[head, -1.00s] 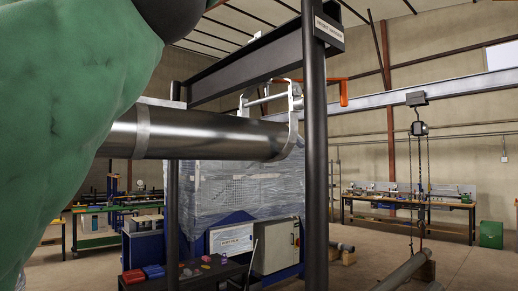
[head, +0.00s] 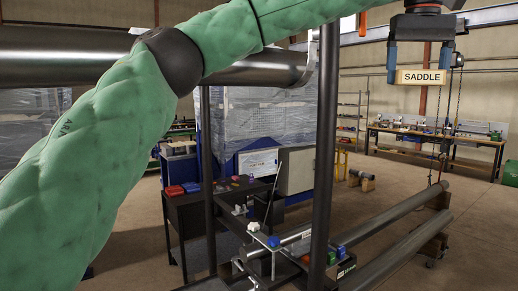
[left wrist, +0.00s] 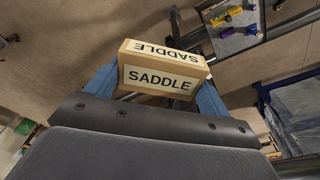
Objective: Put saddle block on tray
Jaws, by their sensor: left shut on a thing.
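The saddle block (head: 424,78) is a tan block with "SADDLE" labels, high at the upper right in the head view. My left gripper (head: 420,68) is shut on it, with a blue finger on each side. The block also shows in the left wrist view (left wrist: 160,76), between the blue fingers (left wrist: 155,88). It is held in the air, clear of any surface. I cannot tell for sure which surface is the tray; a grey panel (left wrist: 225,46) with yellow, purple and blue pieces shows in the left wrist view. My right gripper is not in view.
A large steel pipe (head: 260,72) runs behind my arm. Long pipes (head: 395,215) lie low at right.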

